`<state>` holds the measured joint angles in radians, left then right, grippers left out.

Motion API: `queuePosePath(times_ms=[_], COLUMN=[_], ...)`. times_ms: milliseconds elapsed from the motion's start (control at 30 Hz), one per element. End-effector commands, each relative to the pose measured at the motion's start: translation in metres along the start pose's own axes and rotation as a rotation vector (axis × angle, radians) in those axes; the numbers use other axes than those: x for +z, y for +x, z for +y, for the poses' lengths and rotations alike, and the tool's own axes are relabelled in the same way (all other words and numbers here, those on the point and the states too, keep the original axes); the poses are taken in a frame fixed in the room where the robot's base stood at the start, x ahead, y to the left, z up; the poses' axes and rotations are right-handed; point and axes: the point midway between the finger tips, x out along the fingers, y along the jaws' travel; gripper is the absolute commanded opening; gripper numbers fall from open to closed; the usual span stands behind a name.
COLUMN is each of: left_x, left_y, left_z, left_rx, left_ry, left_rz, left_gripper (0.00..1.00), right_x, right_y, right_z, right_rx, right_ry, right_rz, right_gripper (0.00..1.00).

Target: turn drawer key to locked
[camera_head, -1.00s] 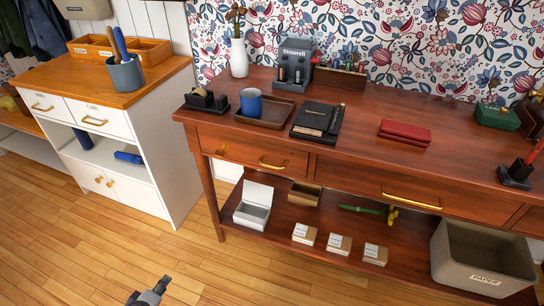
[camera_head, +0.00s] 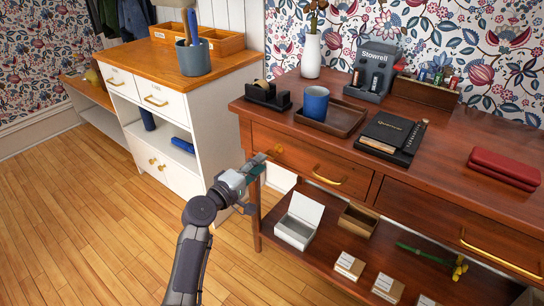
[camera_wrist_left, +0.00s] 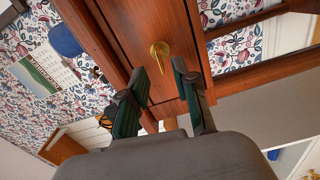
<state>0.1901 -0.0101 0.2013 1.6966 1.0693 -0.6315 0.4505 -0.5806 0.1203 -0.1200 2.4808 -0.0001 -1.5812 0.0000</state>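The brass drawer key (camera_head: 278,149) sits in the front of the left drawer (camera_head: 330,170) of the dark wooden desk. It also shows in the left wrist view (camera_wrist_left: 159,52), upside down, just beyond and between the fingertips. My left gripper (camera_head: 258,163) is in front of the key, close to the drawer face. In the left wrist view its two dark green fingers (camera_wrist_left: 158,68) stand apart with nothing between them. The key's exact turn angle is too small to tell in the head view. My right gripper is not in view.
A gold drawer handle (camera_head: 328,180) is right of the key. A tape dispenser (camera_head: 268,94) and a blue mug (camera_head: 315,102) stand on the desktop above. An open white box (camera_head: 299,220) is on the lower shelf. A white cabinet (camera_head: 180,125) stands to the left.

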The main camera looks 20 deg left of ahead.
Motion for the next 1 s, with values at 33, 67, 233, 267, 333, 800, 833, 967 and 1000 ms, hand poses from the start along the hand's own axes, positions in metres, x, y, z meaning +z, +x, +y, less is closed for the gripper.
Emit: queuePosePath(times_ms=[33,67,233,267,333,800,833,967,1000], left_x=[0.001,0.000,0.000,0.000,0.000,0.000,0.000,0.000,0.000], left_y=[0.012,0.018,0.043,0.047,0.053,0.059,0.059,0.059,0.059], left_z=[0.000,0.000,-0.001,-0.001,-0.001,-0.001,-0.001,-0.001,-0.001], left_rx=[0.003,0.003,0.001,0.002,0.001,-0.001,-0.001,-0.001,-0.001], left_ry=[-0.002,-0.002,0.000,0.000,0.000,0.001,0.001,0.001,0.001], left_rz=[-0.001,-0.001,0.000,0.001,0.000,0.000,0.000,0.000,0.000], left_gripper=[0.30,0.30,0.30,0.30,0.30,0.16,0.11,0.00,0.00], right_x=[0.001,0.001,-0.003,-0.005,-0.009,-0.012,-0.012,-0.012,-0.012], right_y=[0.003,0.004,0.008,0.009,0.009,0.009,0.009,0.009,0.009], right_z=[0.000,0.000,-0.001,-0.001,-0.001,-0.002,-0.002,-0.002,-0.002], right_rx=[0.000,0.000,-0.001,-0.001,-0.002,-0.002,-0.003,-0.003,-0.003], right_ry=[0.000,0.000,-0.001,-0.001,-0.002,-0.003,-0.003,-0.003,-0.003], right_rz=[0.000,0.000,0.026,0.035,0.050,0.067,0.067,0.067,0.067], right_gripper=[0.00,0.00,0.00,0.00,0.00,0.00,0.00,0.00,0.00])
